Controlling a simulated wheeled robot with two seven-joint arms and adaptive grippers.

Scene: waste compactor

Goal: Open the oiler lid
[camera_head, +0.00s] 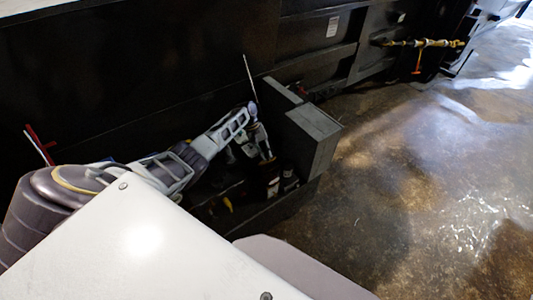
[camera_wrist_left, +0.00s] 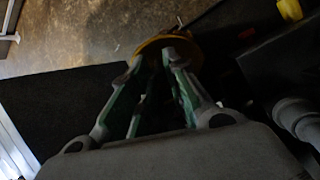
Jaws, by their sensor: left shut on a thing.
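My left gripper (camera_head: 267,158) points down into the dark recess beside the black machine; its arm comes in from the left. In the left wrist view the fingers (camera_wrist_left: 154,58) close together at a round yellow part (camera_wrist_left: 185,43), which looks like the oiler lid. The gripper is shut on this yellow part, and the fingers hide some of it. The part appears to be still down at its place, but its hinge and any gap under it cannot be made out. The oiler body is too dark to tell apart. My right gripper is not in view.
A dark grey box-shaped block (camera_head: 314,137) stands just right of the gripper. A thin pale rod (camera_head: 250,78) rises behind the wrist. Yellow fittings (camera_head: 425,43) show on the machine farther back. The brown floor (camera_head: 420,160) at the right is clear.

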